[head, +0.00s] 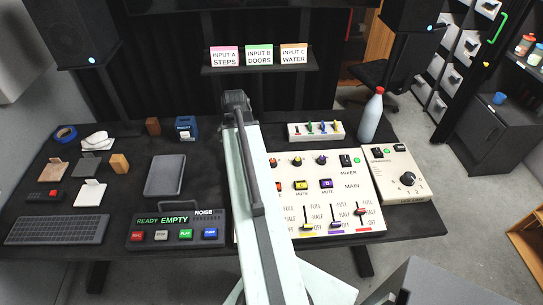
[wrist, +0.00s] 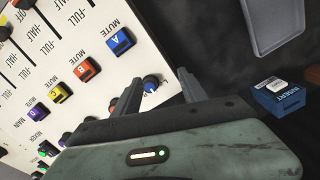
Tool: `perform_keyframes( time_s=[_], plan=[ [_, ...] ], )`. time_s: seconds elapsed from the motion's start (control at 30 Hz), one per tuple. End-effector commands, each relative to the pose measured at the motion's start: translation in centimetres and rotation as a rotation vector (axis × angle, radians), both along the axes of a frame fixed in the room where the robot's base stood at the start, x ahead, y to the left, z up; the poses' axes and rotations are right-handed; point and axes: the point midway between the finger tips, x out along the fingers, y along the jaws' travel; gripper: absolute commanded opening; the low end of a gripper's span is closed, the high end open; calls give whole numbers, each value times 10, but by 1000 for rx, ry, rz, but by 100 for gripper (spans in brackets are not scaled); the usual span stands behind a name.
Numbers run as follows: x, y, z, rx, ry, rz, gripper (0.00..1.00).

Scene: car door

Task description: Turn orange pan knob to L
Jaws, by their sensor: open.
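The mixer (head: 345,215) is a white panel with knobs, mute buttons and sliders. In the head view an orange knob (head: 273,162) shows just right of my arm, left of a yellow one. In the wrist view, the orange pan knob (wrist: 113,103) is partly hidden beside my left finger. My gripper (wrist: 159,77) is open and empty. The blue pan knob (wrist: 151,82), with a white mark, shows between the fingers; I cannot tell whether they touch it. The orange knob's pointer direction is not readable. My arm hides the gripper in the head view.
A blue box (wrist: 279,97) and a grey tray (wrist: 275,22) lie beside the mixer in the wrist view. In the head view, a recorder panel (head: 178,228) is left of my arm, a small slider box (head: 316,131) behind the mixer, and a bottle (head: 371,115) at back right.

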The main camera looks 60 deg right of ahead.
Motion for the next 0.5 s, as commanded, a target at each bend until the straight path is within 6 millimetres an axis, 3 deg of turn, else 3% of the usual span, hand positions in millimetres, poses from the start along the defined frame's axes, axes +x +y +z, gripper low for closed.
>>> perform_keyframes(
  time_s=[0.03,0.1,0.2,0.33,0.5],
  plan=[
    [-27,-31,7,4,-6,-112,50],
    [-56,-59,9,8,-12,-233,50],
    [-86,-84,12,12,-20,-351,50],
    [-104,-97,13,14,-24,-417,50],
    [-105,-98,9,14,-24,-421,50]
  ],
)
